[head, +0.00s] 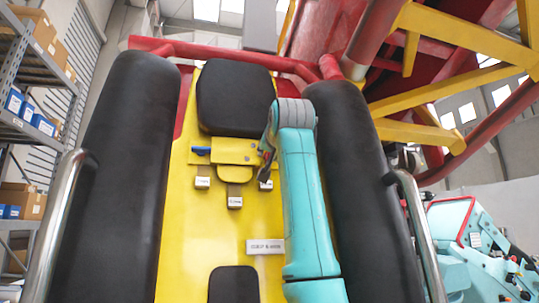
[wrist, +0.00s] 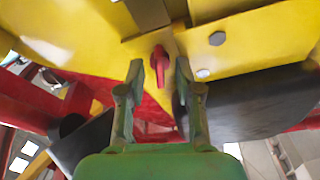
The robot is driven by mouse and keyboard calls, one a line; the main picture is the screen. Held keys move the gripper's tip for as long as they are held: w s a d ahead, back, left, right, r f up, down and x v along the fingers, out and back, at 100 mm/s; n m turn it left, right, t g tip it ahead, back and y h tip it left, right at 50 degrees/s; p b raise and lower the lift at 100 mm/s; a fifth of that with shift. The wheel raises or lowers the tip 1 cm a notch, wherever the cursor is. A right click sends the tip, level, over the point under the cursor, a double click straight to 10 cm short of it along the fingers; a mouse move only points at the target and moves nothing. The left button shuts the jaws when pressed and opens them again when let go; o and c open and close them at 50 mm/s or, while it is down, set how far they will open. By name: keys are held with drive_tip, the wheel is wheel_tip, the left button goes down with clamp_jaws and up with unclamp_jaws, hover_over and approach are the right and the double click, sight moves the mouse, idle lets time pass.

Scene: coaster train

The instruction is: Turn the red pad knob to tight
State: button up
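The red pad knob (wrist: 160,62) shows in the wrist view on a yellow bracket, its narrow grip running roughly up and down in the picture. My gripper (wrist: 160,72) is open, with one finger on each side of the knob in the picture and a visible gap on both sides. I cannot tell how far the fingertips are from it in depth. In the head view my gripper (head: 264,170) is at the right side of the yellow bracket (head: 234,151) on the seat back. The red knob is not visible there.
Black padded bolsters (head: 118,190) and (head: 362,190) flank the yellow seat back. A black headrest (head: 236,97) sits above the bracket. Small labelled tags (head: 234,202) hang below it. A blue handle (head: 201,151) is at its left. Two bolt heads (wrist: 217,38) show near the knob.

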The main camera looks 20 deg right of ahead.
drive_tip(key=shift+w, duration=0.4)
clamp_jaws()
drive_tip(key=shift+m, duration=0.5)
drive_tip(key=m, duration=0.3)
drive_tip(key=m+g+h, duration=0.1)
drive_tip(key=m, duration=0.2)
drive_tip(key=shift+a+r+m+h, duration=0.15)
drive_tip(key=shift+a+m+h, duration=0.05)
drive_tip(key=shift+m+h, duration=0.1)
drive_tip(key=m+g, duration=0.1)
drive_tip(key=m, duration=0.3)
drive_tip(key=shift+r, duration=0.15)
drive_tip(key=shift+r+m+g+h, duration=0.1)
drive_tip(key=shift+m+g+h, duration=0.3)
drive_tip(key=shift+m, duration=1.6)
drive_tip(key=shift+w, duration=0.1)
